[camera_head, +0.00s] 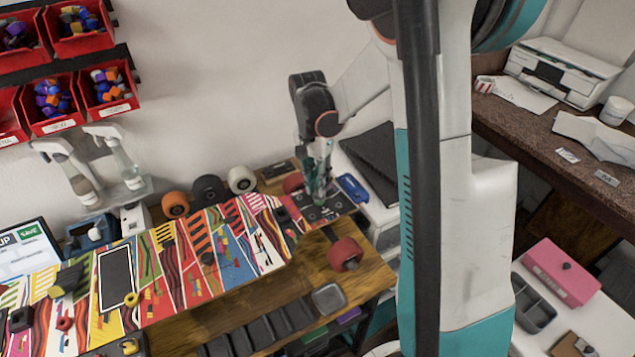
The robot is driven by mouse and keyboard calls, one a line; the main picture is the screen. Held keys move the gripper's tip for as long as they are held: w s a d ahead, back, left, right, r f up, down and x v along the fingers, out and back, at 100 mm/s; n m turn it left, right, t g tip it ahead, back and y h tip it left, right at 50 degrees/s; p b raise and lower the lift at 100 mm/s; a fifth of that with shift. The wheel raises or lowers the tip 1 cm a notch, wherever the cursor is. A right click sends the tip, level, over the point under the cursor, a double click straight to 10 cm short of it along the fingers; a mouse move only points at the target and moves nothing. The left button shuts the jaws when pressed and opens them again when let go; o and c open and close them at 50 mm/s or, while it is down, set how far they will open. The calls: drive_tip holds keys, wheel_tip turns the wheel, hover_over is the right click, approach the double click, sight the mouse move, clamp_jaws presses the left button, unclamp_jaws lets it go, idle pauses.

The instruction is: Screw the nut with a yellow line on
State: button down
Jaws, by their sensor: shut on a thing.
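My gripper (319,190) points down over the right end of the colourful board (262,232), close to the dark plate (322,211) there. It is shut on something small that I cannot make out. A nut with a yellow line cannot be made out in this view; the fingers hide the spot below them. A red wheel (345,254) sits at the near side of the board's right end. Another red wheel (292,183) shows at the far side, partly behind my gripper.
Orange (175,205), black (209,191) and white (242,180) wheels stand behind the board. A blue object (352,187) lies right of my gripper. A dark compartment tray (262,332) is in front. Red bins (108,97) hang at the upper left.

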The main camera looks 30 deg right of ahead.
drive_tip(key=m, duration=0.3)
drive_tip(key=shift+d+y, duration=0.1)
drive_tip(key=shift+y, duration=0.3)
drive_tip(key=c, duration=1.4)
unclamp_jaws()
drive_tip(key=c, duration=0.3)
drive_tip(key=n+h, duration=0.1)
drive_tip(key=n, duration=0.3)
drive_tip(key=shift+a, duration=0.2)
drive_tip(key=shift+n, duration=0.8)
